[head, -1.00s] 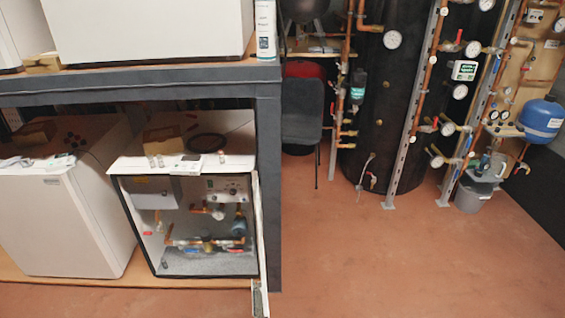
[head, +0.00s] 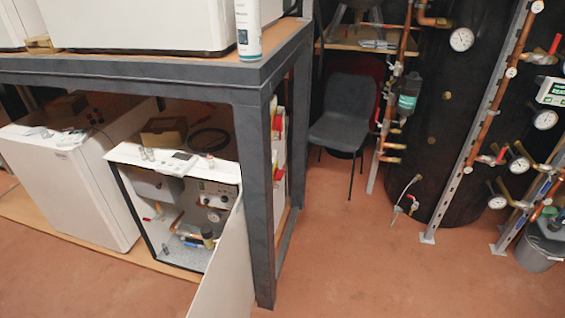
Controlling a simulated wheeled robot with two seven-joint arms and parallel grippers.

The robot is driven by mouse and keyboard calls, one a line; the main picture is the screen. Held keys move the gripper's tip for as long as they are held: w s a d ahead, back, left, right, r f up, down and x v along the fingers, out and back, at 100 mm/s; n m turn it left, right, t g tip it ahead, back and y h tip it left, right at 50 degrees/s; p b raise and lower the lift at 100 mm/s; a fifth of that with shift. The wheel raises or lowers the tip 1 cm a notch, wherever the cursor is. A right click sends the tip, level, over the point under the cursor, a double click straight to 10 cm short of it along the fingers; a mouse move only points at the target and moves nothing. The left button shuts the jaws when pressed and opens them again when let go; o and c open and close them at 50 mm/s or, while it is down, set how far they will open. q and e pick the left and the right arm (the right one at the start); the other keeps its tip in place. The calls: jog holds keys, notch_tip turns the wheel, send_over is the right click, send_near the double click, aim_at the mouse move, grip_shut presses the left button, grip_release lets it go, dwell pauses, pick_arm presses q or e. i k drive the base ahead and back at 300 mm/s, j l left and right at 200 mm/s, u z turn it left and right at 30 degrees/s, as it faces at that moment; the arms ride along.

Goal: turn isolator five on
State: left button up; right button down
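I cannot make out a label for isolator five anywhere in the head view. White boxes with red and yellow parts (head: 278,122) sit inside the right end of the dark grey bench frame, partly hidden by its front post. They may be isolators, but their markings are too small to read. Neither of my grippers is in view.
The grey bench frame (head: 262,205) stands at the left. Under it is an opened white unit (head: 172,161) with pipes, its white door (head: 228,262) swung out. A dark chair (head: 346,113) stands behind. Open reddish floor (head: 360,265) lies at front right. Tanks and pipework are beyond.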

aim_at(278, 174)
jog(key=i+l+u, duration=0.15)
jog(key=u, duration=0.8)
jog(key=i+l+u, duration=0.15)
jog(key=l+u, duration=0.2)
jog(key=l, duration=0.35)
jog(key=l+u, duration=0.4)
jog(key=l, duration=0.35)
jog(key=l+u, duration=0.35)
jog(key=l, duration=0.85)
jog(key=k+l, duration=0.15)
jog(key=l, duration=0.9)
jog(key=k+l, duration=0.15)
jog(key=l, duration=0.35)
jog(key=i+u, duration=0.05)
